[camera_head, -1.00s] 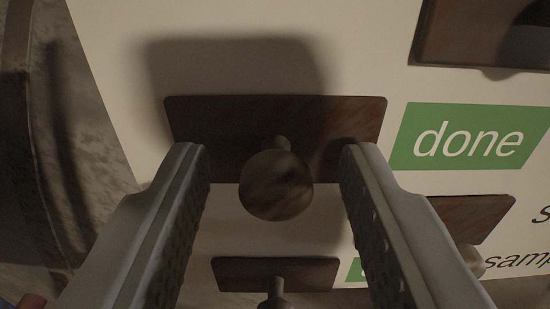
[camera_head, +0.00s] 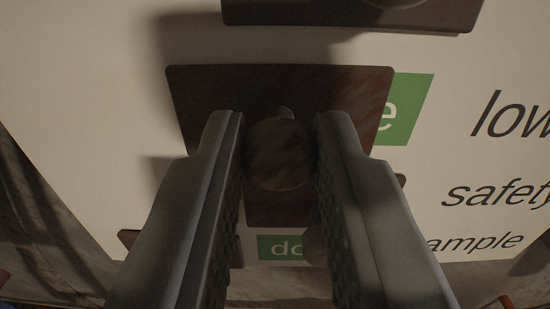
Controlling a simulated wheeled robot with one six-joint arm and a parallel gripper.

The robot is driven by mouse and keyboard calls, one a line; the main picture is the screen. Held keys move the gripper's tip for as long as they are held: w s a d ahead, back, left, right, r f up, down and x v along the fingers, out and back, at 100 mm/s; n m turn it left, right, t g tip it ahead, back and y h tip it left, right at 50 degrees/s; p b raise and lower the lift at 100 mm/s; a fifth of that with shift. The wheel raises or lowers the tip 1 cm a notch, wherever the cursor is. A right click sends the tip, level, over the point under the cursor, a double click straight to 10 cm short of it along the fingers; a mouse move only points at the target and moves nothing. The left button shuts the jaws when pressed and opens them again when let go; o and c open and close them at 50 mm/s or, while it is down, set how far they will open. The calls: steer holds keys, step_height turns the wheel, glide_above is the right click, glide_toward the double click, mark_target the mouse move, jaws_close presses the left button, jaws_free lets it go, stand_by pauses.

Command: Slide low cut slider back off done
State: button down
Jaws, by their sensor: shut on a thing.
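The low cut slider is a dark brown plate (camera_head: 205,88) with a round knob (camera_head: 280,150), in the middle of the camera view on a cream panel. My gripper (camera_head: 280,155) is shut on the knob, one finger on each side. The slider plate covers most of a green "done" label (camera_head: 408,115); only its last letter and right end show. The word "low" (camera_head: 510,115), cut off by the picture edge, stands to the right. The fingers hide the lower part of the plate.
Another brown plate (camera_head: 440,14) lies just above. Below, a second green label (camera_head: 272,247) and other brown plates are partly hidden behind my fingers. "Safety" (camera_head: 495,193) and "sample" (camera_head: 475,243) are printed at the right. The panel (camera_head: 90,90) is bare at left.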

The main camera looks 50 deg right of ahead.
steer(key=shift+s+d, duration=0.75)
steer(key=shift+s, duration=0.3)
steer(key=c, duration=1.3)
jaws_free()
steer(key=shift+s+d, duration=0.15)
steer(key=shift+o, duration=0.2)
steer(key=v, duration=1.7)
steer(key=shift+s+f, duration=0.1)
